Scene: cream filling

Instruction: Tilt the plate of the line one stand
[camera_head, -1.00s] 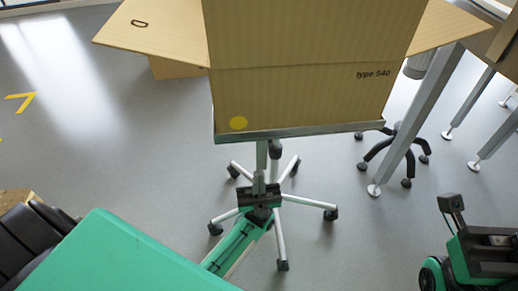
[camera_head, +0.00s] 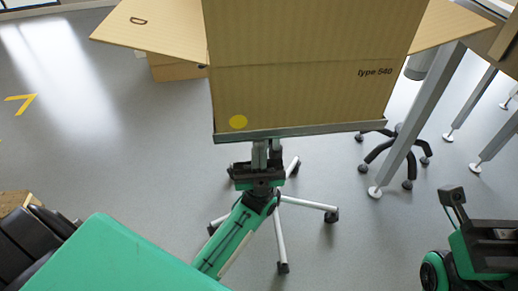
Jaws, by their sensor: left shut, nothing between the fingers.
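The stand's plate (camera_head: 300,131) shows as a grey metal edge under a large cardboard box, running slightly higher toward the right. The stand's wheeled base (camera_head: 308,203) has pale legs and dark casters on the floor below it. My left gripper (camera_head: 267,148) is shut and empty. It points up at the plate's front edge, left of its middle, with its tips close to or at the underside; I cannot tell whether they touch. It hides the stand's column and part of the base. My right gripper's fingers are not in view.
The cardboard box (camera_head: 305,98), marked "type 540" with a yellow dot, has its side flaps spread. A table leg (camera_head: 420,122) and a dark wheeled base (camera_head: 378,160) stand to its right. Another carton (camera_head: 178,72) lies behind.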

